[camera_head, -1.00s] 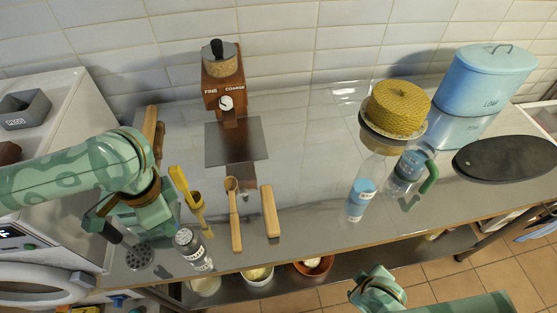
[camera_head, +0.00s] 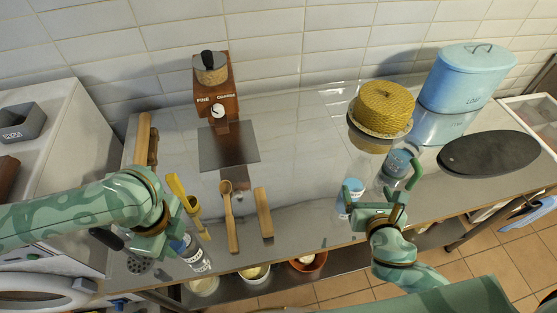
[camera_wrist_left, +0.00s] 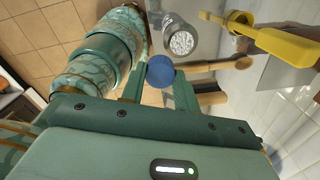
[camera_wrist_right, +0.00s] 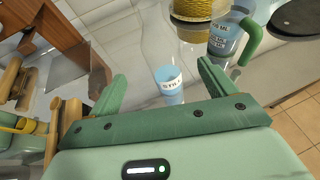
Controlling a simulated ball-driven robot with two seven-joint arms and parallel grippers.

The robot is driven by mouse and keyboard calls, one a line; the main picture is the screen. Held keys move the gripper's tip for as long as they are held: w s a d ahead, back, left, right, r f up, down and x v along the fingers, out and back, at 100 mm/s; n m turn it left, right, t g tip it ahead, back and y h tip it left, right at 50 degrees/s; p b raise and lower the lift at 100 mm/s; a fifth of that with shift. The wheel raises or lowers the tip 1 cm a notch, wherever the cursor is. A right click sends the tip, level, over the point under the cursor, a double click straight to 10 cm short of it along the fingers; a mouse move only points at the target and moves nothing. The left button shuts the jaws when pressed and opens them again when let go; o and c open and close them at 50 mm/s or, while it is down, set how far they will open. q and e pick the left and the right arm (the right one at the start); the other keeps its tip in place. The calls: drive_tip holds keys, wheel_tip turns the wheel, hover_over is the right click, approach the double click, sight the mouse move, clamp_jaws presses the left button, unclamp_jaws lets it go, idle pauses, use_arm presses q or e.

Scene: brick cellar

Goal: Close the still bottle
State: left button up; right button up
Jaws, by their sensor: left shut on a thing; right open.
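The still bottle (camera_head: 347,196) is clear with blue contents and stands near the counter's front edge. In the right wrist view, the bottle (camera_wrist_right: 169,86) shows a "STILL" label and lies between the finger lines. My right gripper (camera_head: 378,200) is open beside it at the front right; contact cannot be told. My left gripper (camera_head: 178,242) is at the counter's front left, far from the bottle. In the left wrist view, it is shut on a round blue cap (camera_wrist_left: 160,71). The bottle's mouth is hard to make out.
A shaker (camera_head: 198,258) stands close by my left gripper. A yellow tool (camera_head: 182,192), a wooden spoon (camera_head: 230,215) and a wooden bar (camera_head: 263,212) lie nearby.

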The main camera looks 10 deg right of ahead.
sight(361, 179)
use_arm(q)
drive_tip(key=shift+w+f+b, duration=0.1)
drive_tip(key=shift+f+b, duration=0.35)
drive_tip(key=shift+f, duration=0.05)
use_arm(e)
drive_tip(key=x, duration=0.7)
drive_tip(key=shift+s, duration=0.1)
drive_tip(key=shift+f, duration=0.1)
use_arm(q)
drive_tip(key=shift+f+b, duration=0.5)
drive_tip(key=shift+f, duration=0.05)
use_arm(e)
drive_tip(key=x, duration=0.5)
drive_tip(key=shift+d, duration=0.1)
